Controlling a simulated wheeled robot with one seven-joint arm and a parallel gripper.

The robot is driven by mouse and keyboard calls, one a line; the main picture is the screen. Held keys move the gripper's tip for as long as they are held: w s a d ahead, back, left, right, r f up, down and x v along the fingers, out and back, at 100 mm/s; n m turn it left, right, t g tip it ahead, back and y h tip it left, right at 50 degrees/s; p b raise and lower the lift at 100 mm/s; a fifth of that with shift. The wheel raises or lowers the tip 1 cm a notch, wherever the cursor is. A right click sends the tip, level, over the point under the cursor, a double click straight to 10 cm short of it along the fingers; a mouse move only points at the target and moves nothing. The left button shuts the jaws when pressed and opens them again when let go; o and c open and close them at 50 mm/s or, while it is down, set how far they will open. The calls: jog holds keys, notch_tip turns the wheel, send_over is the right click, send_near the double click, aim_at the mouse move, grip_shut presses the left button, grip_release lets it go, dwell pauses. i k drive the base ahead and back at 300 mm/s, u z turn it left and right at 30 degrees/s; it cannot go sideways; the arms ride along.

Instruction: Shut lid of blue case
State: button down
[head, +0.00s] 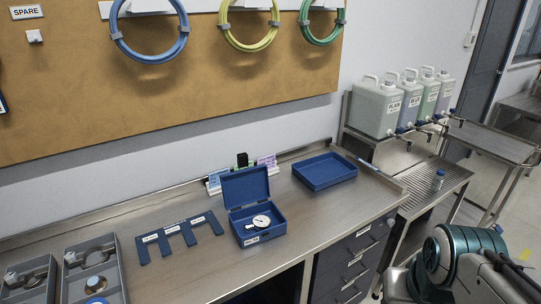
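The blue case (266,236) stands on the steel bench, and its lid (246,188) is open, standing up at the back. A round white dial gauge (261,221) lies inside the case. A small label is on the case's front. My gripper is not in view; only links of my arm show at the lower right, well apart from the case.
A blue tray (325,172) lies right of the case, and a flat blue slotted holder (180,238) lies left. Grey trays (123,283) with parts are at the lower left. Small signs (267,162) stand behind the lid. Bench in front of the tray is clear.

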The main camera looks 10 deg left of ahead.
aim_at(249, 185)
jog(key=z, duration=0.1)
jog(key=i, duration=0.65)
jog(key=u, duration=0.85)
jog(key=i, duration=0.6)
jog(key=u, duration=0.7)
